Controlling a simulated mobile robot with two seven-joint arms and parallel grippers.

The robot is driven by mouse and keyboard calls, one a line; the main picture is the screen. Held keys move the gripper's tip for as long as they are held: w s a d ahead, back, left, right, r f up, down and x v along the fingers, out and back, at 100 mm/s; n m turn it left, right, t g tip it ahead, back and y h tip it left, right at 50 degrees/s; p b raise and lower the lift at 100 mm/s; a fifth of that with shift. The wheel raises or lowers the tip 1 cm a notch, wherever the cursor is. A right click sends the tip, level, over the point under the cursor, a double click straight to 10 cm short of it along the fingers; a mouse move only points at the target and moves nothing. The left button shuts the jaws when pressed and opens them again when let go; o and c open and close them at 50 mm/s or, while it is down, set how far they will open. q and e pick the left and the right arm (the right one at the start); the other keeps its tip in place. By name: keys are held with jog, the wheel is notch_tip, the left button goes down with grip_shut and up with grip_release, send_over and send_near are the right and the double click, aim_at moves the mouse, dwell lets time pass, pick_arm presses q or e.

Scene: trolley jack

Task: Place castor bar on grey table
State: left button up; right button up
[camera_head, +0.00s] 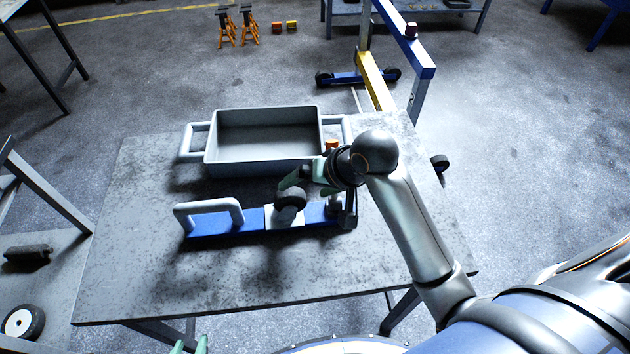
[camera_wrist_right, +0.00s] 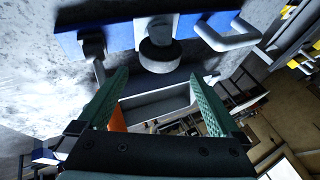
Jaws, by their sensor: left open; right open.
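The castor bar is a blue bar (camera_head: 250,222) with a pale middle plate, a dark castor wheel and a grey handle at its left end. It appears to lie on the grey table (camera_head: 150,283), in front of the grey tray; it also shows in the right wrist view (camera_wrist_right: 120,38). My right gripper (camera_head: 308,184) is open above the bar's right half, beside the wheel, and partly hides it. In the right wrist view its green fingers (camera_wrist_right: 158,85) are apart with nothing gripped. My left gripper (camera_head: 190,345) shows only green fingertips at the bottom edge, open and empty.
An empty grey tray (camera_head: 213,154) with side handles stands behind the bar. The table's left and front parts are clear. A blue and yellow hoist (camera_head: 375,78) stands behind the table at the right. A lower shelf with a wheel (camera_head: 22,322) is at the left.

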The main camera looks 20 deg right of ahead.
jog(key=shift+v, duration=1.75)
